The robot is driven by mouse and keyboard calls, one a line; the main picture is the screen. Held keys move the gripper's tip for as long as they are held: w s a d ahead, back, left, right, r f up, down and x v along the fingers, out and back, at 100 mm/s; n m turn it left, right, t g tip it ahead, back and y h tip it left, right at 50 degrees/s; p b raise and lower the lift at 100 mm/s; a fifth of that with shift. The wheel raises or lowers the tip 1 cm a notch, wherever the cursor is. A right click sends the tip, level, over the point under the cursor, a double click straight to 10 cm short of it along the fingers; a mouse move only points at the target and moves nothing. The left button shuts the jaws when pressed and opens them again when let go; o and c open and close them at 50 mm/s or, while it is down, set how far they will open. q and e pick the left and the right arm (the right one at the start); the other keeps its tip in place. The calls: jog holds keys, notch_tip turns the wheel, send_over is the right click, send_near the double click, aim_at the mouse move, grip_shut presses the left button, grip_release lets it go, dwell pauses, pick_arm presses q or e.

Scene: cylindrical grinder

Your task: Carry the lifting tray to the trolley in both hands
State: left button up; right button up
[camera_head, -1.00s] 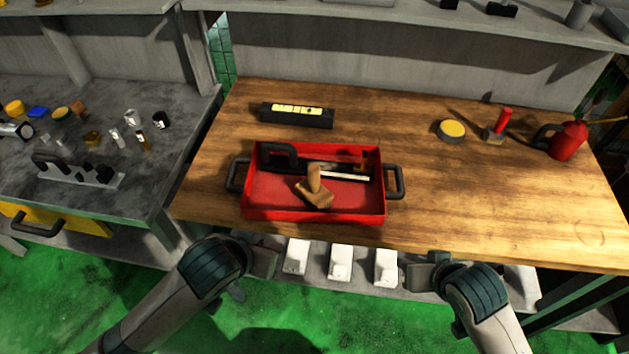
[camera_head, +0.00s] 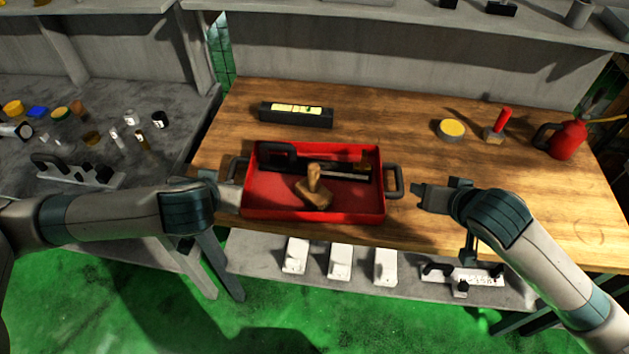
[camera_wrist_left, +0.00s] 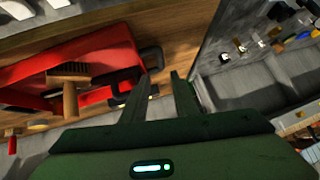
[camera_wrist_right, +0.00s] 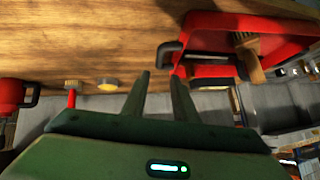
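The red lifting tray (camera_head: 350,213) lies on the wooden bench top, with dark handles at its left (camera_head: 237,170) and right (camera_head: 399,181) ends. A wooden brush (camera_head: 315,193) and dark, partly red tools lie inside it. My left gripper (camera_head: 232,195) is at the tray's left end, covering part of that handle. In the left wrist view its fingers (camera_wrist_left: 160,76) are apart, close to the handle. My right gripper (camera_head: 418,193) is just right of the right handle. Its fingers (camera_wrist_right: 159,76) are apart, with the handle (camera_wrist_right: 168,57) just ahead. I cannot make out a trolley.
A black box with a yellow label (camera_head: 297,115) lies behind the tray. A yellow-topped tin (camera_head: 451,130), a red-handled tool (camera_head: 498,126) and a red oil can (camera_head: 566,139) stand at the right. A grey table (camera_head: 95,188) with small parts stands left. The bench's right front is clear.

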aim_at(230, 174)
pick_arm(q)
jog(key=shift+w, duration=0.1)
pick_arm(e)
jog(key=shift+w, duration=0.1)
